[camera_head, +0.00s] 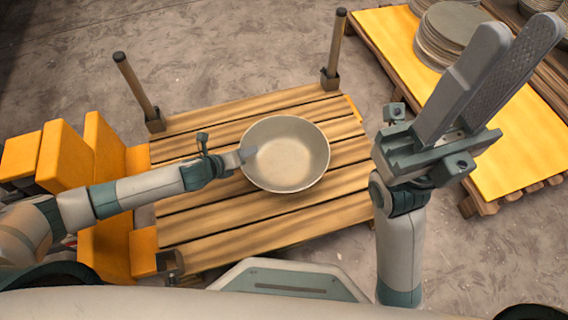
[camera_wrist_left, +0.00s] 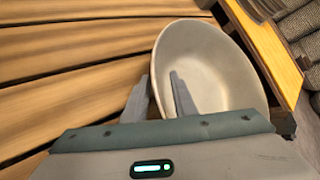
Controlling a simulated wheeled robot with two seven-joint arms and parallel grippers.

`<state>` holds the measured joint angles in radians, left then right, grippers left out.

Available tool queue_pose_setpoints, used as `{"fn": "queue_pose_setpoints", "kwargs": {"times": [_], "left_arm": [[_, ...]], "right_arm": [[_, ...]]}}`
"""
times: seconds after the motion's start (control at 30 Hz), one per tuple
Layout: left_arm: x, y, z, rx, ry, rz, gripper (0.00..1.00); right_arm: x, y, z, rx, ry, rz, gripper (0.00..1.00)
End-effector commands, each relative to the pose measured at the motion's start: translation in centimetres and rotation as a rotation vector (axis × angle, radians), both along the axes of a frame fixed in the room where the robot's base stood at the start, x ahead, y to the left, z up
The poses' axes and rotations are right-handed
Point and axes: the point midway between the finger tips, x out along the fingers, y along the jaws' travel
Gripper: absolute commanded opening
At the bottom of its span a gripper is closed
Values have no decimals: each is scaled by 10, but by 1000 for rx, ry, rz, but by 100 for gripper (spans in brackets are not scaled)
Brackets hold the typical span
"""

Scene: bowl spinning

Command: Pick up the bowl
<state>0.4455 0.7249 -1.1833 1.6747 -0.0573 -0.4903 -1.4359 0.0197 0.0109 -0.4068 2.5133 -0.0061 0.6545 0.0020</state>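A pale beige bowl (camera_head: 287,152) sits on the slatted wooden pallet table (camera_head: 225,225) in the head view. My left gripper (camera_head: 247,153) is at the bowl's left rim. In the left wrist view the left gripper (camera_wrist_left: 160,80) has its fingers apart, one outside the bowl (camera_wrist_left: 212,65) and one inside, with the rim between them. Whether either finger touches the wall I cannot tell. My right gripper (camera_head: 525,28) is raised at the right, away from the bowl, with its fingers apart and nothing between them.
Wooden posts (camera_head: 138,90) stand at the table's far corners. Yellow-orange blocks (camera_head: 62,155) stand at its left. A yellow-topped pallet (camera_head: 505,150) at the right carries stacked plates (camera_head: 432,45). The table's front slats are clear.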

Motion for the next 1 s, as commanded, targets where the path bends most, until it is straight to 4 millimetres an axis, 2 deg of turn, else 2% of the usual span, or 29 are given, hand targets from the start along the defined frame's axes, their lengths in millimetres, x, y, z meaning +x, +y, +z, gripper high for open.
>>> {"fn": "queue_pose_setpoints", "kwargs": {"times": [0.17, 0.63, 0.73, 1.0], "left_arm": [[7, -5, -7, -1, 0, -1, 25], [8, -4, -6, 0, 0, 0, 25], [8, -4, -6, 0, 0, 0, 1], [8, -4, -6, 1, 0, 1, 0]], "right_arm": [[1, 4, 1, 2, -12, 12, 31], [1, 4, 1, 2, -11, 12, 31], [1, 4, 1, 2, -11, 12, 31], [1, 4, 1, 2, -10, 11, 31]]}}
